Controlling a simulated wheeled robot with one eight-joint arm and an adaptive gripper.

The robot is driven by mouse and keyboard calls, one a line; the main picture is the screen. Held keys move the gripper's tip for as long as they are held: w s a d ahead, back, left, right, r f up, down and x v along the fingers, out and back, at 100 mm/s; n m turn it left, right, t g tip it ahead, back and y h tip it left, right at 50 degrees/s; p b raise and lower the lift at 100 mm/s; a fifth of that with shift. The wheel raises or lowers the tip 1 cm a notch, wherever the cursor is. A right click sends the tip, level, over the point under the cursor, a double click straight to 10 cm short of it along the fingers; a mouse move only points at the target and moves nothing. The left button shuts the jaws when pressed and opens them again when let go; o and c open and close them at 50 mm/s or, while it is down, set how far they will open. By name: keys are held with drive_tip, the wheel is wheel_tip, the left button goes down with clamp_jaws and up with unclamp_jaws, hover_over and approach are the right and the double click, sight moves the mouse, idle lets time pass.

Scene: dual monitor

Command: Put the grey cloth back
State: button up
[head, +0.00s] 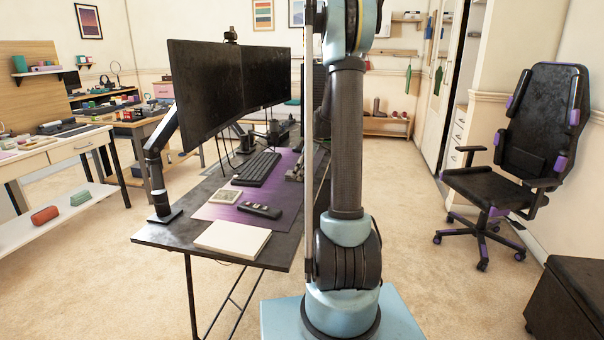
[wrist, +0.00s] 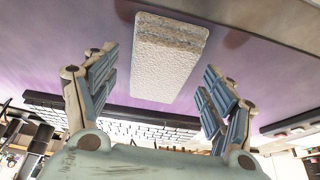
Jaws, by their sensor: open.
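A pale grey, rough-textured folded cloth (wrist: 168,60) shows in the wrist view against the purple desk mat (wrist: 60,65). My gripper (wrist: 162,72) is open, with one finger on each side of the cloth in the picture. A gap shows between the cloth and each finger, and I see no contact. In the head view my arm's column stands in front of the desk, and I cannot make out the gripper there. I cannot surely pick out the cloth in the head view.
The dark desk (head: 165,233) holds a keyboard (head: 257,169), a black remote-like device (head: 260,210), a white flat box (head: 233,239) and two monitors (head: 207,85) on arms. The keyboard also shows in the wrist view (wrist: 110,122). An office chair (head: 520,150) stands right; carpet between is clear.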

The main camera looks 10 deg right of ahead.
drive_tip(key=v, duration=1.2)
drive_tip(key=s+a+r+m+h, duration=0.1)
drive_tip(key=s+a+m, duration=0.2)
drive_tip(key=s, duration=0.7)
drive_tip(key=s+f+m+h, duration=0.1)
drive_tip(key=s+f+m, duration=0.2)
drive_tip(key=s, duration=0.7)
drive_tip(key=s+f+m+h, duration=0.1)
drive_tip(key=s+f+m, duration=0.3)
drive_tip(key=s, duration=0.6)
drive_tip(key=s+a+f+m+h, duration=0.1)
drive_tip(key=s+f+m, duration=0.2)
drive_tip(key=s+f, duration=0.3)
drive_tip(key=s, duration=0.4)
drive_tip(key=shift+s, duration=0.4)
drive_tip(key=shift+a+f, duration=0.1)
drive_tip(key=shift+a, duration=0.05)
